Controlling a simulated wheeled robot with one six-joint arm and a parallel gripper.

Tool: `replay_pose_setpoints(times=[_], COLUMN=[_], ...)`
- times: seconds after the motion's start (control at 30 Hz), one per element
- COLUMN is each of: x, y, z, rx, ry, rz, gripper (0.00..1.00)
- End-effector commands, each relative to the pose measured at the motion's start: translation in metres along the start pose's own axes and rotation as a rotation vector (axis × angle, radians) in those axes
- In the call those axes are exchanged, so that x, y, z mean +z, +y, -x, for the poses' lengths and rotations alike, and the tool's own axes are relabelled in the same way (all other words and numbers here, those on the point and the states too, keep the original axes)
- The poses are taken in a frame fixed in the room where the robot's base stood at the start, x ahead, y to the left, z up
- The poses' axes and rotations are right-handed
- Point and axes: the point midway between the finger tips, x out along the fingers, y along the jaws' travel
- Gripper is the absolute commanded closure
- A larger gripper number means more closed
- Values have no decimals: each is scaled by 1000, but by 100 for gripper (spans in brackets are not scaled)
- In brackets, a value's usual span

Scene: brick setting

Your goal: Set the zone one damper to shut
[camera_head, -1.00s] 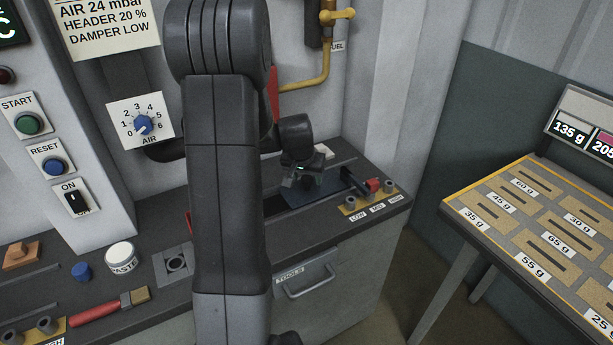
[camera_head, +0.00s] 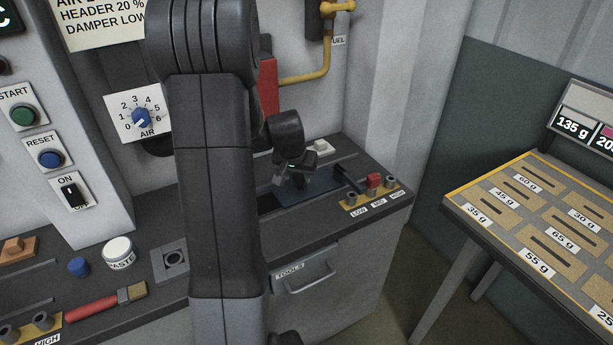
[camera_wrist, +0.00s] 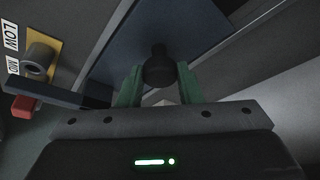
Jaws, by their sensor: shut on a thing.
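The damper shows as a flat blue plate (camera_head: 318,188) lying in a dark slot in the bench top. It also fills the top of the wrist view (camera_wrist: 180,30). My gripper (camera_head: 295,180) is over the plate. In the wrist view its green fingers (camera_wrist: 160,85) are shut on a black knob (camera_wrist: 159,62) that stands on the plate. A dark bar (camera_head: 349,180) lies at the plate's right end, with a red block (camera_head: 373,180) by its tip, near the MID socket. Which zone this damper serves cannot be read.
A yellow strip with sockets marked LOW (camera_head: 359,213), MID and HIGH runs along the bench's right front. A white block (camera_head: 320,147) sits behind the slot. Left are a paste jar (camera_head: 119,253) and a brush (camera_head: 105,304). A weights table (camera_head: 530,220) stands apart at right.

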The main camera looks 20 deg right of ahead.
Motion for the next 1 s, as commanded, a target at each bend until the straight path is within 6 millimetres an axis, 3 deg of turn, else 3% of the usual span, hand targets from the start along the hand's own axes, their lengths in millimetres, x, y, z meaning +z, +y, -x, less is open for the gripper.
replay_pose_setpoints(times=[0.43,0.9,0.93,1.0], x=[59,68,68,68], y=[-65,-74,-74,-74], z=[20,28,28,28], rx=[-4,-2,-2,-2], ry=[6,2,2,2], rz=[6,1,1,1], gripper=[100,100,64,50])
